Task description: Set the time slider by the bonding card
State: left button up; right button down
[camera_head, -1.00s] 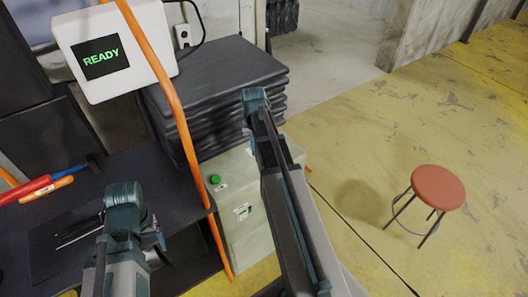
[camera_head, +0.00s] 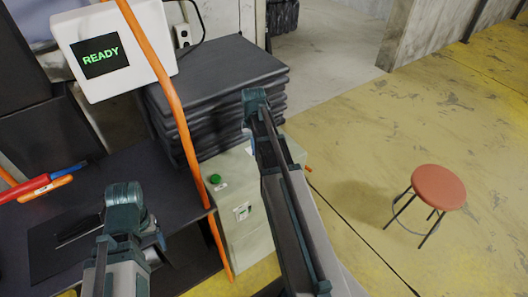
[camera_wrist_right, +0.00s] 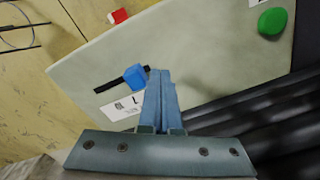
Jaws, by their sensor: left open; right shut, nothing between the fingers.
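In the right wrist view, the time slider's blue knob (camera_wrist_right: 135,77) sits in a black slot (camera_wrist_right: 107,86) on a pale panel, beside a partly hidden white label (camera_wrist_right: 120,107). My right gripper (camera_wrist_right: 160,72) is shut and empty, its fingertips close to the right side of the knob; I cannot tell if they touch. In the head view, my right arm hides the slider on the pale cabinet (camera_head: 240,240). My left gripper (camera_head: 160,240) is open, low over the dark bench and mostly hidden by my arm. I cannot make out the bonding card for sure.
A green button (camera_head: 215,179) is on the cabinet top. A display reading READY (camera_head: 100,55), an orange pole or hose (camera_head: 180,120) and stacked dark sheets (camera_head: 225,70) stand close by. A red stool (camera_head: 438,187) stands on open yellow floor at right.

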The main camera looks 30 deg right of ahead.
jog(key=shift+f+b, duration=2)
jog(key=shift+f, duration=0.1)
jog(key=shift+r+p, duration=0.25)
jog(key=shift+p, duration=0.05)
jog(key=shift+d, duration=0.1)
jog(key=shift+d, duration=2.1)
jog(key=shift+a, duration=0.6)
notch_tip(320, 180, up, 8)
jog(key=p, duration=0.8)
jog(key=shift+r, duration=0.1)
